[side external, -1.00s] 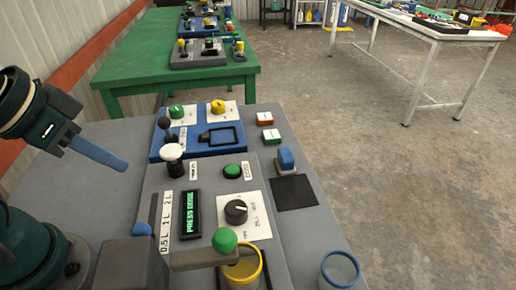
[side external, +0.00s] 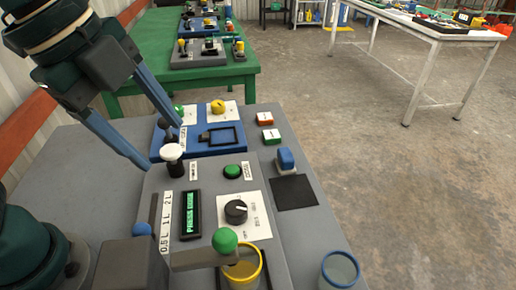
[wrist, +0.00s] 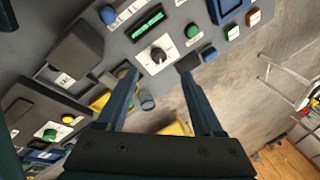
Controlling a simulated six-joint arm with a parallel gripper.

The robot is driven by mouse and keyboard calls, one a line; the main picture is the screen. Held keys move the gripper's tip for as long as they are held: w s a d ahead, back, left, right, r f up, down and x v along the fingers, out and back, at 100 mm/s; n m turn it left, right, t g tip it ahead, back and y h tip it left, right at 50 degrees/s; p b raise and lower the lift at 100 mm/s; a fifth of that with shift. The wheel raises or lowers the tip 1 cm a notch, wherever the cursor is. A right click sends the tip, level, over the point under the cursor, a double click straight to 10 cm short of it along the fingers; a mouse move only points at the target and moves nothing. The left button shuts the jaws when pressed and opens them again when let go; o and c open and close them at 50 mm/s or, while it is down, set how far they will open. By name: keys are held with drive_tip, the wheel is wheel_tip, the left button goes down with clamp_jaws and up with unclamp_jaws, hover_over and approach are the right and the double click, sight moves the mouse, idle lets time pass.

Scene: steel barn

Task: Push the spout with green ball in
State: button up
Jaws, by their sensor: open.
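The spout (side external: 196,259) is a grey bar reaching right from a dark block at the front of the grey panel in the side external view. A green ball (side external: 225,240) sits on its end, above the yellow-rimmed cup (side external: 257,279). I cannot make out the ball in the wrist view. My gripper (side external: 161,143) is open and empty, its fingers spread, over the left side of the panel by the white-topped knob. It is behind and left of the green ball, well apart from it. The wrist view shows its fingers (wrist: 158,70) spread wide.
A white-topped knob (side external: 171,153), a display (side external: 191,215), a black dial (side external: 236,211) and a green button (side external: 232,171) stand on the panel. A blue-rimmed cup (side external: 340,271) stands at front right. A blue panel (side external: 238,143) lies behind. The air above the panel's right side is clear.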

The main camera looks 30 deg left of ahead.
drive_tip(key=d+m+g, duration=0.1)
drive_tip(key=d+m, duration=0.4)
drive_tip(key=d, duration=0.2)
drive_tip(key=m+g, duration=0.1)
drive_tip(key=m, duration=0.2)
hover_over(221, 236)
drive_tip(key=shift+s+a+f, duration=0.15)
drive_tip(key=shift+a+f, duration=0.05)
drive_tip(key=shift+f, duration=0.45)
drive_tip(key=shift+s+a+f, duration=0.1)
drive_tip(key=shift+a+f, duration=0.1)
drive_tip(key=shift+f, duration=0.4)
drive_tip(key=shift+s+d+f, duration=0.15)
drive_tip(key=shift+f, duration=0.1)
drive_tip(key=shift+w+d+f, duration=0.15)
drive_tip(key=shift+w+f, duration=0.05)
drive_tip(key=shift+f, duration=0.95)
drive_tip(key=shift+w+d+f, duration=0.1)
drive_tip(key=shift+w+f, duration=0.1)
drive_tip(key=shift+f, duration=0.95)
clamp_jaws()
drive_tip(key=shift+r, duration=0.1)
